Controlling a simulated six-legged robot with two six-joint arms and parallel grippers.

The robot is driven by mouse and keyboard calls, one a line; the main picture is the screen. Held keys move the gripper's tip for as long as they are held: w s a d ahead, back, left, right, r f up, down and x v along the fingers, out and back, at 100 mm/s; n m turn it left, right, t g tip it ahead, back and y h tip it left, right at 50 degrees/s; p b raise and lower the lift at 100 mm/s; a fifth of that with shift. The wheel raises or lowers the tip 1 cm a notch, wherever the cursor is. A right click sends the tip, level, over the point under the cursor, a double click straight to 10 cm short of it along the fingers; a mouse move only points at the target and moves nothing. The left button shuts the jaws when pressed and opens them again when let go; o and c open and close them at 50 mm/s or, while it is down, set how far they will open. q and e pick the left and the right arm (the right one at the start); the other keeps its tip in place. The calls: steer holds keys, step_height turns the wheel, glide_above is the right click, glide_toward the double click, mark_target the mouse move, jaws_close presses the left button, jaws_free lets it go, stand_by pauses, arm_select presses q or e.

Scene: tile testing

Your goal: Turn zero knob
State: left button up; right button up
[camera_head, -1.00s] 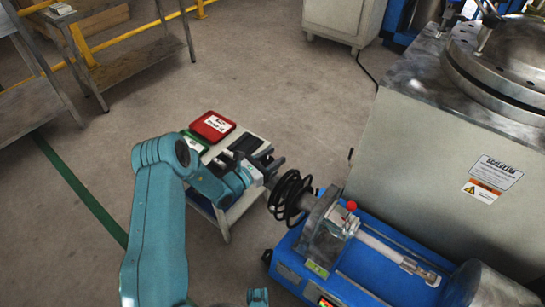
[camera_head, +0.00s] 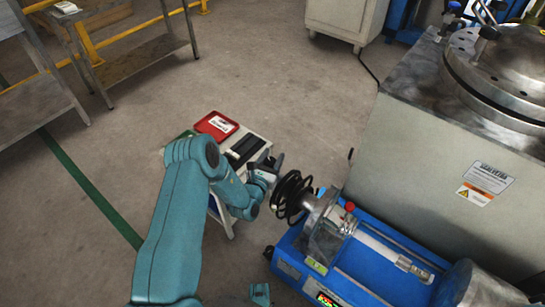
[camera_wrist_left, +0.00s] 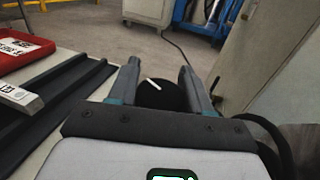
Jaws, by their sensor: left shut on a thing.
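The zero knob (camera_wrist_left: 160,94) is round and black with a white pointer line, and shows between the fingers in the left wrist view. My left gripper (camera_wrist_left: 158,80) is shut on it, one finger on each side. In the head view my left gripper (camera_head: 276,164) is at the left end of the blue machine (camera_head: 372,262), close to the black coiled cable (camera_head: 291,193). The knob itself cannot be made out in the head view. My right gripper is not clearly in view.
A small table (camera_head: 259,129) with a red tray (camera_head: 216,125) and dark slots stands just behind the gripper. A large grey cabinet (camera_head: 440,165) with a metal vessel on top stands to the right. The floor at the back is open.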

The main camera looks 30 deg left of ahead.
arm_select(q)
steer(key=o, duration=1)
steer(key=shift+c, duration=0.2)
steer(key=shift+s, duration=0.1)
steer(key=shift+s+d, duration=0.1)
steer(key=shift+s, duration=0.3)
steer(key=s+d+p, duration=0.2)
steer(key=s+p, duration=0.2)
steer(key=s, duration=1.1)
steer(key=shift+d, duration=0.4)
